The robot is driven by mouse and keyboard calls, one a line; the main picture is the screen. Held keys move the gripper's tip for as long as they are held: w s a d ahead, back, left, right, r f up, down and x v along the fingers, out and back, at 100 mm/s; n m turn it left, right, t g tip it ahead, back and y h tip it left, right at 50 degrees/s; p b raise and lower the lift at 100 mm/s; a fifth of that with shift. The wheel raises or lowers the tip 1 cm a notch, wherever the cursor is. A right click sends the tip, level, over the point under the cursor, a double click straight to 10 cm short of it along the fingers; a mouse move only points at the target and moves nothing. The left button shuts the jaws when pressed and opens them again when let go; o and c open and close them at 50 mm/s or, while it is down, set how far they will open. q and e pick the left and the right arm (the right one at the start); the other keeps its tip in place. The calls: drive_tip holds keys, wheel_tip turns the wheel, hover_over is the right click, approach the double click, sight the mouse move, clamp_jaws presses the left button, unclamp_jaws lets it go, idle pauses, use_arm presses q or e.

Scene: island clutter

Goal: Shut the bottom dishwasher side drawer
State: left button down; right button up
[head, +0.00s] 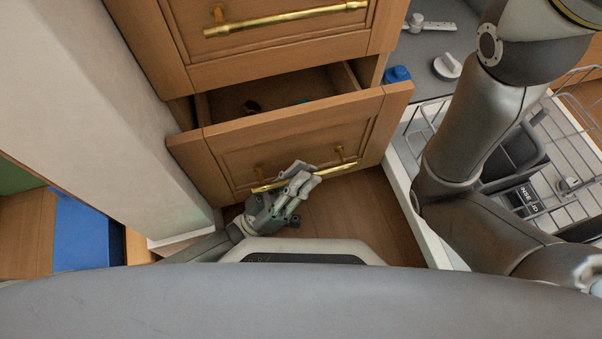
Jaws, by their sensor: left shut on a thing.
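The bottom drawer (290,143) has a wooden front and stands partly open, pulled out below the closed drawer above it. Its inside shows as a dark gap with small items that I cannot make out. Its brass bar handle (330,170) runs across the front. My left gripper (300,183) is at the handle, shut on it near the middle of the bar. My right arm comes down at the right side over the dishwasher, and its gripper is not clearly in view.
The upper drawer (270,50) with a brass handle (285,19) is shut. An open dishwasher with a wire rack (570,125) stands at the right, close beside the drawer. A pale wall (100,110) rises at the left. Wooden floor (350,215) shows below the drawer.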

use_arm(q)
drive_tip(key=c, duration=1.5)
unclamp_jaws()
drive_tip(key=v, duration=0.7)
drive_tip(key=shift+a+f, duration=0.2)
drive_tip(key=shift+f, duration=0.05)
